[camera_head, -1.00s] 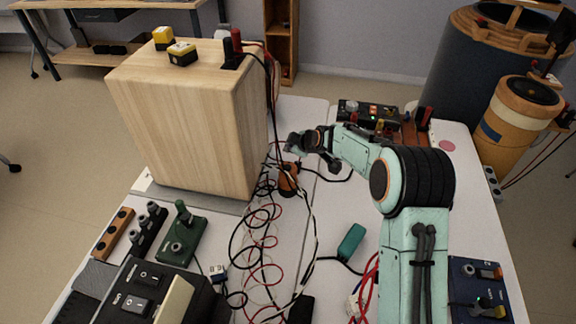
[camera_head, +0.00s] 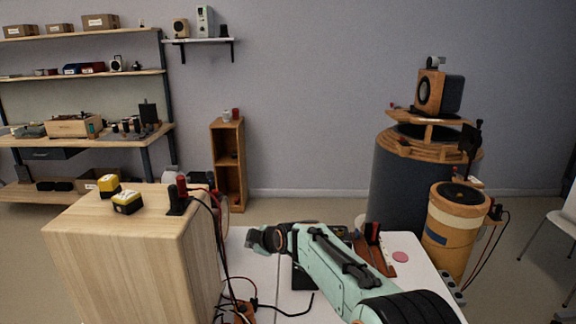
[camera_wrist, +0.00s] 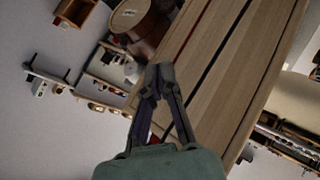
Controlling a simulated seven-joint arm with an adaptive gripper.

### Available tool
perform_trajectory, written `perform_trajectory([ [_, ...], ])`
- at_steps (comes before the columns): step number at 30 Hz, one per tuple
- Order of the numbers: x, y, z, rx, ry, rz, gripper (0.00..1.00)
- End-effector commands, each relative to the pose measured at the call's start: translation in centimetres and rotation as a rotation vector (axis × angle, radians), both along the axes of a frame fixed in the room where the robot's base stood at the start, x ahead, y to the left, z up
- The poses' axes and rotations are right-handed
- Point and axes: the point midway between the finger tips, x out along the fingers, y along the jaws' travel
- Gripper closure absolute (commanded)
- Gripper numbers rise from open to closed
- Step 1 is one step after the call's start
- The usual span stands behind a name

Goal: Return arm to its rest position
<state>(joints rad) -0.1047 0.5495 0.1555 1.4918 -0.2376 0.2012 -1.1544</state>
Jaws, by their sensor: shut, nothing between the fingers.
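My arm reaches in from the lower right in the head view, with its pale green links raised over the white table (camera_head: 262,272). My gripper (camera_head: 254,238) is at the arm's far end, to the right of the large wooden box (camera_head: 130,255) and apart from it; the fingers are small and hard to make out there. In the wrist view my gripper (camera_wrist: 158,72) shows its two fingers meeting at the tips, with nothing between them. The lower part of the table lies outside the head view.
Two yellow-black blocks (camera_head: 127,202) and a black-red connector (camera_head: 181,196) sit on the box. Black cables (camera_head: 270,308) lie between box and arm. A barrel-shaped stand (camera_head: 400,180) and a wooden drum (camera_head: 455,225) stand behind the table on the right. Open floor lies behind the table.

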Motion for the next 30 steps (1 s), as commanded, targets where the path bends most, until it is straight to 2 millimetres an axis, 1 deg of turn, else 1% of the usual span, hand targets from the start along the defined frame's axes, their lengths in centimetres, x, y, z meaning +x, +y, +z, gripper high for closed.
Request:
perform_trajectory([
  [1,-1.3,-1.6,4.0,-0.011,-0.055,-0.023,1.0],
  [2,-2.4,-2.6,5.6,-0.025,-0.069,-0.038,1.0],
  [3,-4.3,-4.0,7.3,-0.038,-0.069,-0.063,1.0],
  [5,-7.4,-6.2,8.9,-0.044,-0.038,-0.117,1.0],
  [6,-9.8,-7.6,9.4,-0.042,-0.002,-0.164,1.0],
  [8,-13.7,-9.8,9.5,-0.024,0.071,-0.249,1.0],
  [9,-16.6,-11.2,9.0,-0.007,0.136,-0.315,1.0],
  [10,-18.9,-12.2,8.4,0.01,0.191,-0.371,1.0],
  [11,-21.3,-13.2,7.5,0.03,0.254,-0.432,1.0],
  [12,-24.3,-14.2,6.0,0.057,0.34,-0.513,1.0],
  [14,-28.6,-15.5,3.6,0.094,0.477,-0.637,1.0],
  [15,-31.3,-16.0,1.9,0.116,0.57,-0.719,1.0],
  [18,-36.8,-16.9,-1.9,0.137,0.797,-0.912,1.0],
  [21,-40.8,-17.3,-4.3,0.126,0.99,-1.092,1.0],
  [22,-41.6,-17.4,-4.5,0.127,1.025,-1.143,1.0],
  [25,-42.4,-17.5,-4.4,0.146,1.069,-1.24,1.0],
  [30,-42.3,-17.4,-4.4,0.161,1.071,-1.268,1.0],
])
